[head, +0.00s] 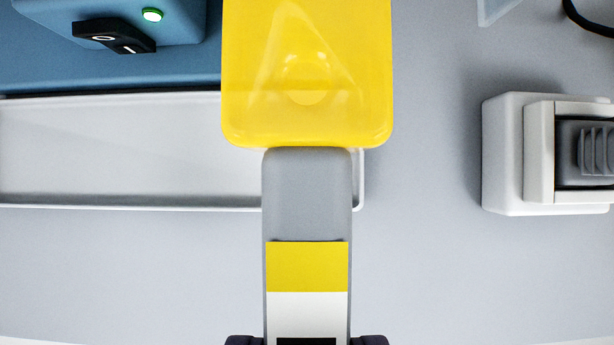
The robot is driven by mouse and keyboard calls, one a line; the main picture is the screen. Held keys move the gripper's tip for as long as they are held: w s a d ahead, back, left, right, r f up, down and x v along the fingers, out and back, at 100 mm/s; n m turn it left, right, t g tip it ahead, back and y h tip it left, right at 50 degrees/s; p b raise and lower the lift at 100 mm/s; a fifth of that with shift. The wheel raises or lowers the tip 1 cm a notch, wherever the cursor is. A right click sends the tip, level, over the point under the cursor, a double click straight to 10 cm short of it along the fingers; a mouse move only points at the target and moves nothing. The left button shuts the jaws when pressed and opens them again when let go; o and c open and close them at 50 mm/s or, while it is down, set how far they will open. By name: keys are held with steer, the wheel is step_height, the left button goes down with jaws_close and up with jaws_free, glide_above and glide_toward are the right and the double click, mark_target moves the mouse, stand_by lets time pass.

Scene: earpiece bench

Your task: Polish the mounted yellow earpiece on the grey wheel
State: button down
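A glossy yellow block (307,110) with rounded corners fills the top middle of the head view and runs off the top edge. A faint cone-like shape and a round paler spot show in it. It sits at the end of a grey handle (306,190) that has a yellow band and a white band. My gripper (307,341) shows as two dark fingertips at the bottom edge, one on each side of the handle, closed on it. I cannot tell a separate earpiece shape in the block. The grey wheel is not in view.
A white box (505,150) with a grey ribbed part is at the right. The grey bench is clear in front.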

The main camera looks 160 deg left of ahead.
steer(key=shift+s+d, duration=0.1)
steer(key=shift+d, duration=0.15)
stand_by(0.3)
steer(key=shift+w+a, duration=0.25)
steer(key=shift+a, duration=0.3)
stand_by(0.7)
steer(key=shift+s+d, duration=0.2)
steer(key=shift+d, duration=0.4)
stand_by(0.6)
steer(key=shift+s+a, duration=0.25)
steer(key=shift+s, duration=0.5)
steer(key=shift+s+a, duration=0.25)
steer(key=shift+s, duration=0.45)
steer(key=s+a+r+p, duration=0.2)
steer(key=s+p, duration=0.1)
steer(key=s, duration=0.4)
steer(key=shift+s+a, duration=0.25)
steer(key=shift+s, duration=0.05)
